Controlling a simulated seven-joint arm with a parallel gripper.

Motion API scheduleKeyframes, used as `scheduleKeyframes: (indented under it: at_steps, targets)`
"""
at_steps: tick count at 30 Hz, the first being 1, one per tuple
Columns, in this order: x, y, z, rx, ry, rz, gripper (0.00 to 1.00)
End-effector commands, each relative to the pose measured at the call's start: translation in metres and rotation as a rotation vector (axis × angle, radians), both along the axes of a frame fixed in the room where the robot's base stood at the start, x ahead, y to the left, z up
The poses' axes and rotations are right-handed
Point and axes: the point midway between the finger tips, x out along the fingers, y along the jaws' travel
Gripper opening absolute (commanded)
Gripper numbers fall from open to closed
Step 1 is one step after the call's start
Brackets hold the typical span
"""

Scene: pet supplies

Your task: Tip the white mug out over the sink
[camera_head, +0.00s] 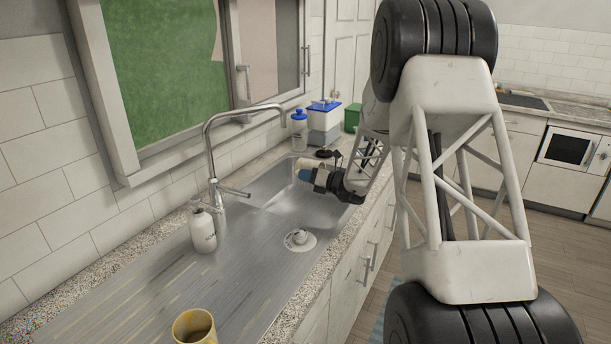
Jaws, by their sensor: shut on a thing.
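My gripper (322,181) is over the far part of the metal sink (278,196), near its right edge. Its dark fingers are shut on a small pale thing, which looks like the white mug (311,166). The mug appears tilted well over on its side, above the basin. The gripper hides part of it, and its opening and any contents cannot be made out. A small blue patch shows beside the mug at the fingers. My arm comes in from the right.
A tall tap (210,150) arches over the basin from the left. A white soap bottle (203,230) stands beside it. A yellow mug (195,328) stands on the ribbed drainboard (150,285) in front. A blue-capped bottle (299,133) and a white-and-blue container (324,122) stand behind the sink.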

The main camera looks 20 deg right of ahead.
Motion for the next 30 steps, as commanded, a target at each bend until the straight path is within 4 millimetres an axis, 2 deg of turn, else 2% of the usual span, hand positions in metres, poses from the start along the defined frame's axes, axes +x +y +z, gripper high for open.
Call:
scheduleKeyframes:
  at_steps: [14, 30]
  targets:
    - [-0.0009, -0.0006, -0.0067, 0.201, -0.200, 0.002, 0.00]
    - [-0.0011, -0.0010, -0.0073, 0.230, -0.231, 0.002, 0.00]
